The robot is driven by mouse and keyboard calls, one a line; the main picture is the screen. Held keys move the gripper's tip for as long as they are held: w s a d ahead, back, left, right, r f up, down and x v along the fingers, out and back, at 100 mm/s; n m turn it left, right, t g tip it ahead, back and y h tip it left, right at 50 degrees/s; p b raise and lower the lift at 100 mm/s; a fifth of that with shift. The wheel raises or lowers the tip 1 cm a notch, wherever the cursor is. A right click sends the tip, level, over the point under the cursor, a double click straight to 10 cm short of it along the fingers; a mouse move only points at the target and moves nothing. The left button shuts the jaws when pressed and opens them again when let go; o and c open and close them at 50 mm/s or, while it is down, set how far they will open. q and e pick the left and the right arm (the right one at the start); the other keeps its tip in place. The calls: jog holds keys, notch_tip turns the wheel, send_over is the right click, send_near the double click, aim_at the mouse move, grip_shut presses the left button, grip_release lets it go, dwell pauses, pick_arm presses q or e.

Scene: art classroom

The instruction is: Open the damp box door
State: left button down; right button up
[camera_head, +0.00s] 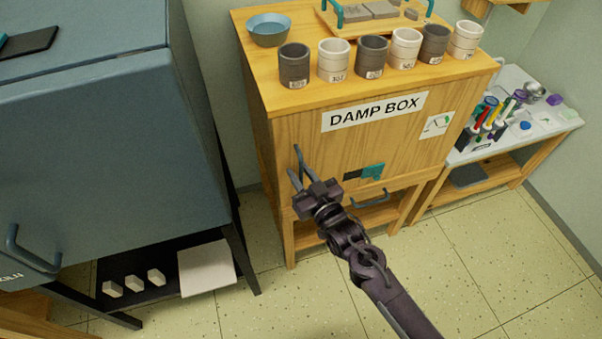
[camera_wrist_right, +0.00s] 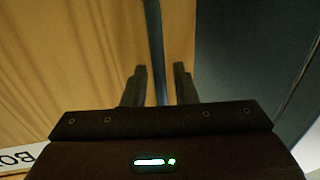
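The damp box (camera_head: 290,130) is a wooden cabinet with a "DAMP BOX" label on its front. Its door (camera_head: 325,155) looks shut. A slim blue-grey door handle (camera_head: 297,152) stands upright near the door's left edge; in the right wrist view the handle (camera_wrist_right: 154,40) runs between my fingers. A dark and teal latch-like piece (camera_head: 365,172) sits lower on the front. My right gripper (camera_head: 302,178) is at the handle, with its fingers (camera_wrist_right: 159,84) apart on either side of the bar and small gaps showing. My gripper hides the handle's lower part. My left gripper is not in view.
Several dark and white cups (camera_head: 334,61), a blue bowl (camera_head: 268,30) and a tray (camera_head: 376,25) stand on the box. A large blue-grey cabinet (camera_head: 100,140) stands close on the left. A side table (camera_head: 507,136) is at right. Floor (camera_head: 480,250) in front is clear.

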grip_shut()
jog(key=shift+s, duration=0.1)
